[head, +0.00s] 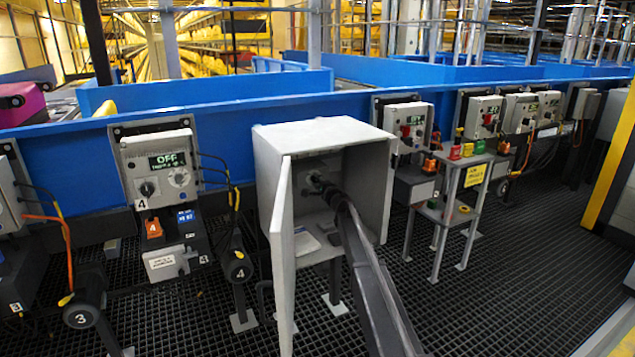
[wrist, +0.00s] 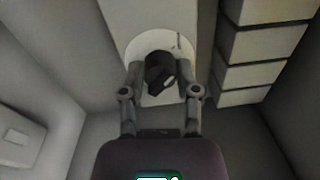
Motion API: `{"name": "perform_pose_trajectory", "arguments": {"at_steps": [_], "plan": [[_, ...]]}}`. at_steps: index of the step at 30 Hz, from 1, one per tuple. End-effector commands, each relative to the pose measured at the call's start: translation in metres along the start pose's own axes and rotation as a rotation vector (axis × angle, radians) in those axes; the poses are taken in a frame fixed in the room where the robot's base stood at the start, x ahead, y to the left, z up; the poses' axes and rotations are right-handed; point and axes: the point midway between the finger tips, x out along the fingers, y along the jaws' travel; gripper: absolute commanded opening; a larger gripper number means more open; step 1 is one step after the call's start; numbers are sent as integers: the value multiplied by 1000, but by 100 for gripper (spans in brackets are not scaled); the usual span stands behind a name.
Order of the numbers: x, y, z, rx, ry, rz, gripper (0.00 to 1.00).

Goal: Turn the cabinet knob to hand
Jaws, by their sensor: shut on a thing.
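The grey cabinet (head: 385,185) stands open in the middle of the head view, its door (head: 283,250) swung out toward me on the left. My arm reaches inside it. In the wrist view the dark knob (wrist: 159,75) sits on a round white plate (wrist: 146,45) on the cabinet's back wall. My gripper (wrist: 160,80) has its two fingers on either side of the knob and is shut on it. A small mark shows on the plate above and right of the knob. In the head view my gripper hides most of the knob. The "hand" lettering cannot be read.
The cabinet walls are close around my arm. In the wrist view a stack of pale blocks (wrist: 255,50) is at upper right and a pale plate (wrist: 18,140) at lower left.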

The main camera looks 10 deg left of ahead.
Motion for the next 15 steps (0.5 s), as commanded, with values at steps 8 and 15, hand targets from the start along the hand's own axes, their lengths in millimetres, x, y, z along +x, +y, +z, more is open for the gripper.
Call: {"name": "perform_pose_trajectory", "arguments": {"at_steps": [8,15], "plan": [[1,0,-2,0,3,0,76],[0,0,-1,0,1,0,76]]}}
